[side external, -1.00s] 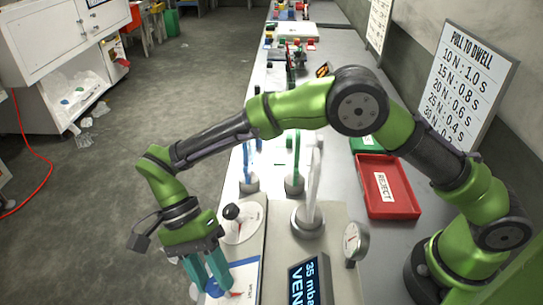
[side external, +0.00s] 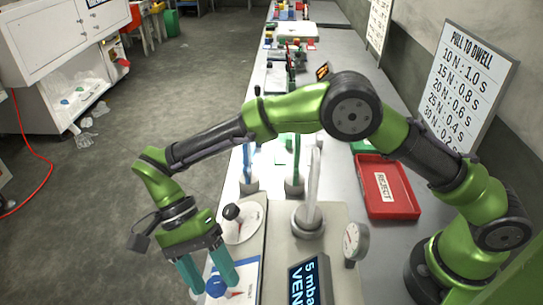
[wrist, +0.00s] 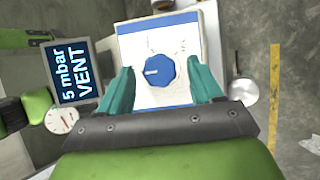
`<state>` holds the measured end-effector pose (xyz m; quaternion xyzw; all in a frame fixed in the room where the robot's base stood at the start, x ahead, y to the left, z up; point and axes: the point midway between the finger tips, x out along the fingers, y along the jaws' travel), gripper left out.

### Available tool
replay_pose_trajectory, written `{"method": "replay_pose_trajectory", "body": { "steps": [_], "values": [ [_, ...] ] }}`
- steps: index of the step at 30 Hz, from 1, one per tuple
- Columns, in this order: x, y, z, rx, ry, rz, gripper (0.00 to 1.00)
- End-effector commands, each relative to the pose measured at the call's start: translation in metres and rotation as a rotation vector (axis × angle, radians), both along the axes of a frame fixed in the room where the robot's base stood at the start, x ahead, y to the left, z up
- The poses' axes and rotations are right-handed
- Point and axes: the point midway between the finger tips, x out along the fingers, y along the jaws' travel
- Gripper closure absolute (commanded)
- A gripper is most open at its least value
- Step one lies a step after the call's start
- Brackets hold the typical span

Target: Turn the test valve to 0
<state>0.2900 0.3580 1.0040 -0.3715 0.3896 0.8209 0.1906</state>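The test valve is a blue knob (wrist: 160,70) on a white plate with a blue border (wrist: 124,43). In the wrist view its white pointer mark faces left, toward the display. The knob (side external: 215,287) also shows at the bottom of the side view, partly behind a finger. My gripper (wrist: 160,77) is open, with one teal finger on each side of the knob and a clear gap to both. The display (side external: 310,282) reads 5 mbar and VENT; its wrist view image (wrist: 75,70) reads the same. The plate's scale marks are too small to read.
A round gauge (side external: 354,241) stands right of the display. A black-knobbed lever (side external: 231,212) on a white disc is just behind the valve. A pale upright form (side external: 313,188) stands on a grey mount. A red REJECT tray (side external: 388,187) lies farther right.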

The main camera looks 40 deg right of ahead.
Motion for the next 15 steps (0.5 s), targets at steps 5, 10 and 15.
{"method": "replay_pose_trajectory", "body": {
  "steps": [5,10,15],
  "values": [
    [0.000,0.000,-0.001,-0.001,0.001,0.000,0.35],
    [0.008,0.000,0.008,0.000,-0.001,0.000,0.35],
    [0.027,-0.001,0.029,0.001,-0.002,-0.001,0.35]
  ]
}}
